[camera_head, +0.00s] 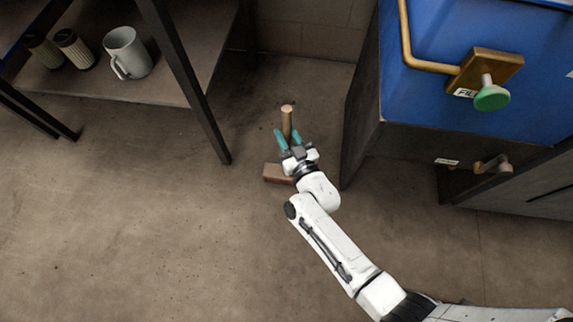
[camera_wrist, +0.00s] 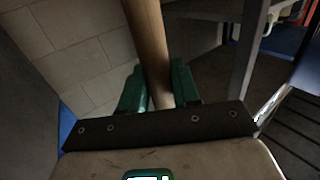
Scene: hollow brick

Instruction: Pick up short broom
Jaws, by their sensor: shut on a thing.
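The short broom has a light wooden handle (camera_head: 287,118) that stands roughly upright in the head view. Its brown block head (camera_head: 276,173) is low by the floor, partly hidden behind my wrist. I cannot tell whether it touches the floor. My gripper (camera_head: 290,138) has teal fingers on either side of the handle and is shut on it. In the wrist view the handle (camera_wrist: 147,35) runs up between the teal fingers (camera_wrist: 159,85), tilted slightly.
A dark-framed shelf (camera_head: 180,60) stands at the left, with a grey mug (camera_head: 126,53) and two dark ribbed cylinders on its lower board. A blue cabinet (camera_head: 440,100) with a brass handle stands close at the right. The floor (camera_head: 130,220) at lower left is clear.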

